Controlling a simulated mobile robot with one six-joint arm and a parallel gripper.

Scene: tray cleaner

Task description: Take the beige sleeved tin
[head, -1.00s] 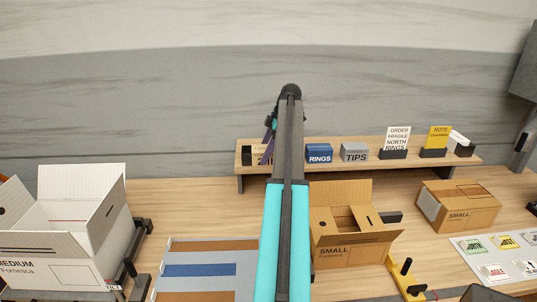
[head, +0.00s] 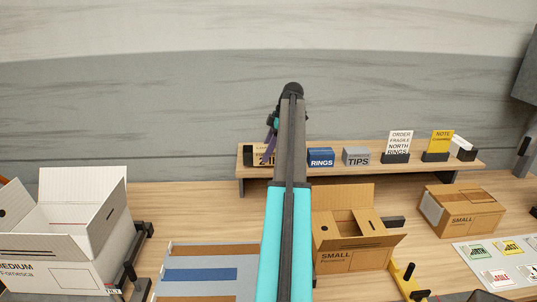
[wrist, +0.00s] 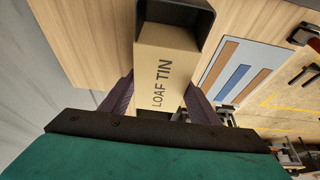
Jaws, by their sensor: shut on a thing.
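The beige sleeved tin (wrist: 163,75) fills the middle of the wrist view. Its sleeve reads LOAF TIN, and its dark open end (wrist: 178,14) sticks out of the sleeve at the top. My gripper (wrist: 157,92) is shut on it, with a purple finger against each side. In the head view the tin (head: 257,149) is at the left end of the wooden shelf, partly hidden by my arm and a purple finger. I cannot tell whether it still touches the shelf.
On the shelf (head: 470,162), right of my arm, stand a blue RINGS box (head: 321,157), a grey TIPS box (head: 356,156) and cards in holders. Below are a white MEDIUM carton (head: 85,210), an open SMALL carton (head: 350,256), a second SMALL carton (head: 465,212) and a striped mat (head: 245,262).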

